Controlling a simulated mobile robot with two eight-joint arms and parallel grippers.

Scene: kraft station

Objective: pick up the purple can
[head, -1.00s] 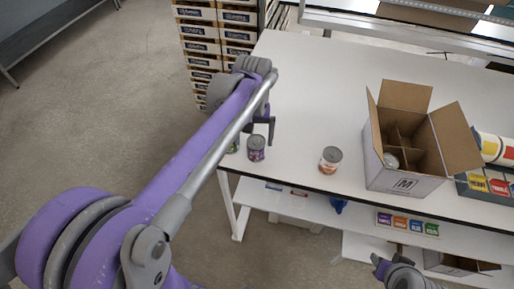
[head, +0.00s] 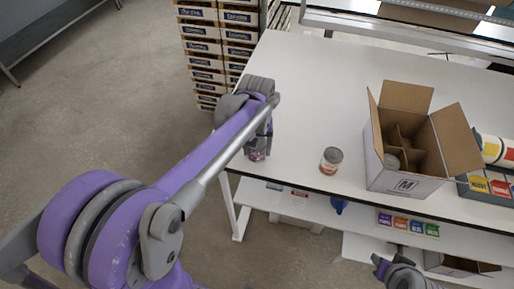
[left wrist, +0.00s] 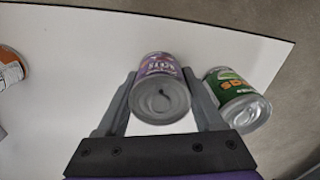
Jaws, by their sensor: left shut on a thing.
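The purple can (head: 257,155) stands near the left front corner of the white table (head: 300,95). In the left wrist view the purple can (left wrist: 160,88) sits between the two fingers of my left gripper (left wrist: 162,105), which is shut on it. In the head view my left gripper (head: 260,142) comes down over the can and hides its upper part. A green can (left wrist: 238,97) stands just beside the right finger in the left wrist view; the arm hides it in the head view. My right gripper (head: 382,266) is low at the front, with its fingers not clear.
An orange-labelled can (head: 330,160) stands to the right of the purple can. A lower shelf (head: 300,204) runs under the table. The table middle is clear.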

